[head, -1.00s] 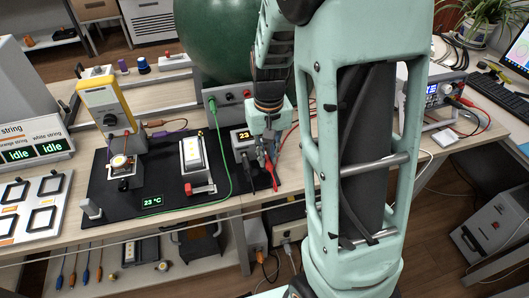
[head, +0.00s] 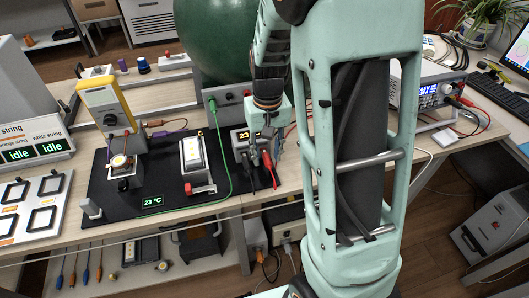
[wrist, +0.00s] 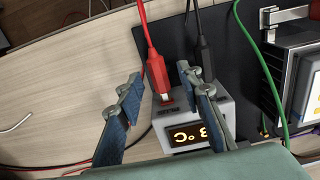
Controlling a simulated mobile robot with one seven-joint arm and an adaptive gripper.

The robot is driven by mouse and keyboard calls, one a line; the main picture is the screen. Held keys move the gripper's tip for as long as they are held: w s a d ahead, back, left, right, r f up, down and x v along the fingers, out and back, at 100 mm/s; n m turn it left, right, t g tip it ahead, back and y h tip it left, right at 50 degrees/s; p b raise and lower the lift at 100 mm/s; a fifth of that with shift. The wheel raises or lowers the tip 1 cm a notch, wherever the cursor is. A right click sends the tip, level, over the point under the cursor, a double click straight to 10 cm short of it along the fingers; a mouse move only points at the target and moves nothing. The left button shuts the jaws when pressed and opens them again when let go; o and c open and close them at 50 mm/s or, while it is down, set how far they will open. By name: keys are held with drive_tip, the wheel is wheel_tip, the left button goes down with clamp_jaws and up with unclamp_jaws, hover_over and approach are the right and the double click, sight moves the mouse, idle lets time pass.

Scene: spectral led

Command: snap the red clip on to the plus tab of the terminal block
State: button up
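The terminal block (wrist: 190,130) is a grey box with a lit orange display, also in the head view (head: 241,139). The red clip (wrist: 157,72) has its metal tip at the red-marked edge of the block. The tip appears to meet the tab there, but I cannot tell how firmly it grips. My gripper (wrist: 158,84) is open, with one finger on each side of the red clip and visible gaps to it. It also shows above the block's front in the head view (head: 266,152). The black clip (wrist: 206,62) is at the block's other terminal, just beyond the right finger.
A green cable (wrist: 272,62) runs right of the block in the wrist view. A white-topped unit with a red lever (head: 199,187) stands on the black mat (head: 120,203). A yellow meter (head: 101,97) stands at left. Bare table lies left in the wrist view.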

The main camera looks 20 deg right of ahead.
wheel_tip(320, 180, up, 12)
idle(0.5)
